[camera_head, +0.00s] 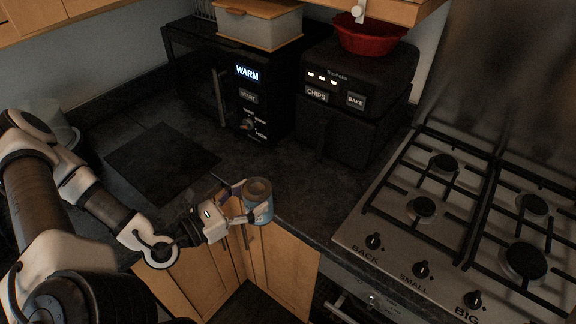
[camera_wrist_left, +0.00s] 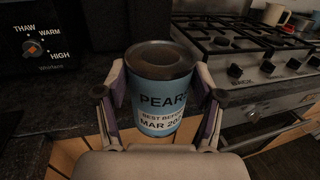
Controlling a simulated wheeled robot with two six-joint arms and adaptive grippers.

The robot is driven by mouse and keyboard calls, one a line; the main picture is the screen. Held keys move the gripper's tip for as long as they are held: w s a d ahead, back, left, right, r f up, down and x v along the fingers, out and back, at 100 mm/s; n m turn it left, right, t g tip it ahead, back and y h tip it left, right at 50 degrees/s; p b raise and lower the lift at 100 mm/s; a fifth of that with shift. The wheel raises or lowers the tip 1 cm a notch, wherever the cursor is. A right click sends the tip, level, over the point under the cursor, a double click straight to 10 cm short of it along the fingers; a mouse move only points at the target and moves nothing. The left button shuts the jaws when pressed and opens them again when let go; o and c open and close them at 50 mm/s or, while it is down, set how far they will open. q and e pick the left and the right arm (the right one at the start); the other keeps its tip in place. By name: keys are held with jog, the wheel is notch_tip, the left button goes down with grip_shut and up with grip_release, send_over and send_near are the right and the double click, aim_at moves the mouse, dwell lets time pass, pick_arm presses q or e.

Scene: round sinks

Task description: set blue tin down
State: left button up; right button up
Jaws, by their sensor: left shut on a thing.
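The blue tin (camera_head: 259,207) is a can with a dark top. In the left wrist view the tin (camera_wrist_left: 163,95) carries a label reading "PEAR" and "MAR 20", and it looks upright. My left gripper (camera_head: 250,212) is shut on it, with a finger on each side of the can in the wrist view. In the head view the tin is at the front edge of the dark countertop (camera_head: 290,180), over the wooden cupboard doors. I cannot tell whether its base touches anything. My right gripper is not in view.
A microwave (camera_head: 245,95) and a black appliance (camera_head: 358,95) topped with a red bowl (camera_head: 370,38) stand at the back. A gas stove (camera_head: 470,215) is on the right. A dark flat panel (camera_head: 162,160) lies left. Countertop before the appliances is clear.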

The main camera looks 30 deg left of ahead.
pick_arm(q)
jog(key=w+a+f, duration=0.1)
jog(key=w, duration=0.4)
jog(key=w+a+f, duration=0.1)
jog(key=w+f, duration=0.1)
jog(key=w, duration=0.3)
jog(key=w+a+f, duration=0.1)
jog(key=w, duration=0.4)
jog(key=shift+a+f, duration=0.35)
jog(key=shift+a, duration=0.05)
jog(key=shift+w+f, duration=0.1)
jog(key=shift+f, duration=0.05)
jog(key=shift+a+f+b, duration=0.1)
jog(key=shift+b, duration=0.25)
jog(key=o, duration=1.2)
jog(key=shift+o, duration=1.3)
